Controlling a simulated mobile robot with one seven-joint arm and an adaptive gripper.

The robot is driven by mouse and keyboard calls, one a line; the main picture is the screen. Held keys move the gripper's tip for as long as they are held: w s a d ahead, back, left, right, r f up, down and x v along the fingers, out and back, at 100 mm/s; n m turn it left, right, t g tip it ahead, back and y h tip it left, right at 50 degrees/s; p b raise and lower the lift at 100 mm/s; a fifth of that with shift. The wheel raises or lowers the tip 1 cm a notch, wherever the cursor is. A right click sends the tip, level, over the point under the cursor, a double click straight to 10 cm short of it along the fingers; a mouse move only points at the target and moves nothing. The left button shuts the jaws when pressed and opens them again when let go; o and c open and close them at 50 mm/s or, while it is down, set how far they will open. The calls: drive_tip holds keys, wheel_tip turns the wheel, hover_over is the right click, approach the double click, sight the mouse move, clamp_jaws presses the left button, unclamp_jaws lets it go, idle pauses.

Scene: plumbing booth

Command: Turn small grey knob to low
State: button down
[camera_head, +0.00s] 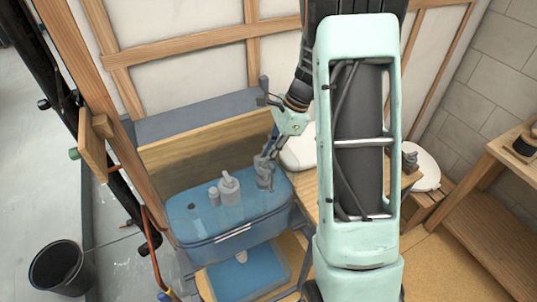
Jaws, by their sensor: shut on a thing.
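My gripper (264,170) points down over the right part of the tank top, to the right of these fittings. It is shut on a small grey knob (264,184) there. The fingers cover most of the knob, so its setting and any markings cannot be read.
A white rounded object (299,150) sits just right of my gripper, partly behind my arm. A wooden board (205,150) rises behind the tank. A blue tray (248,275) lies below it. A black bucket (61,267) stands at lower left, and a wooden bench (500,195) at right.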

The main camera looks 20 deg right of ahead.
drive_tip(key=c, duration=2.3)
unclamp_jaws()
